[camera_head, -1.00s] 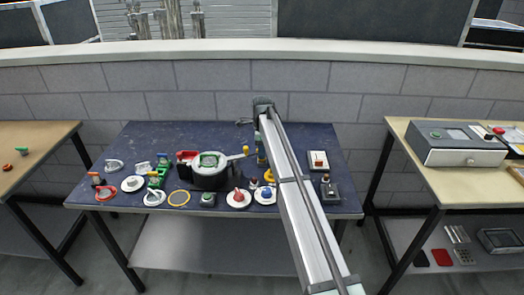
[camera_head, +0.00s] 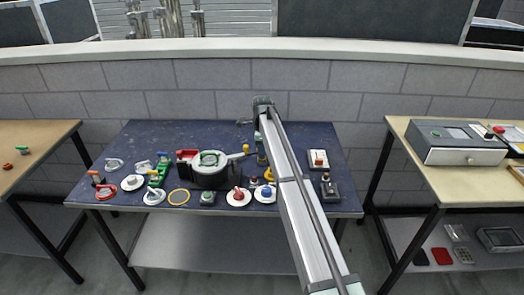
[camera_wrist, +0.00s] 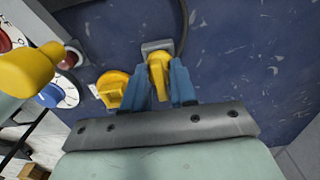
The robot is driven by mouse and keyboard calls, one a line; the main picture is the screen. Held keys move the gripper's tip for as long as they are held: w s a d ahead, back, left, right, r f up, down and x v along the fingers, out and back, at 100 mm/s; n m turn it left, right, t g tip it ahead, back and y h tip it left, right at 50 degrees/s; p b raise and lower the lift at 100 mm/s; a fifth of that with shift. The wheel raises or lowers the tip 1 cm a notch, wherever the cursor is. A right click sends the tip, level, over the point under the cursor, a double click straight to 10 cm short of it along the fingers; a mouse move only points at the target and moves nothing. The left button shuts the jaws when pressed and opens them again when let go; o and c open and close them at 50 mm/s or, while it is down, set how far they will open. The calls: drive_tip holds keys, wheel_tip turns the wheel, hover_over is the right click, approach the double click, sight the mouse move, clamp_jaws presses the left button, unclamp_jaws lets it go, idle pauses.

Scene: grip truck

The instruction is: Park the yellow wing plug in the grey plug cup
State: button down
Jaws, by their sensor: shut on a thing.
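The yellow wing plug (camera_wrist: 159,72) is between the two blue fingers of my gripper (camera_wrist: 168,88) in the wrist view. My gripper is shut on it. A grey block-like piece (camera_wrist: 157,46), possibly the grey plug cup, is right behind the plug; I cannot tell whether the plug is inside it or only over it. In the head view my gripper (camera_head: 261,158) points down over the right-middle of the dark blue table, and my arm hides part of this area. The plug cannot be made out there.
Another yellow piece (camera_wrist: 113,88) lies close left of my fingers. A yellow-knobbed handle (camera_wrist: 28,70) juts in at the left, from the pot (camera_head: 209,172). A dark cable loops behind the plug. Several dials and knobs line the table's front. Bare table (camera_wrist: 245,60) lies right of the gripper.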

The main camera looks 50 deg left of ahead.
drive_tip(key=shift+f, duration=0.2)
drive_tip(key=c, duration=0.5)
unclamp_jaws()
idle(0.3)
drive_tip(key=shift+r, duration=3.75)
drive_tip(key=shift+w+d, duration=0.1)
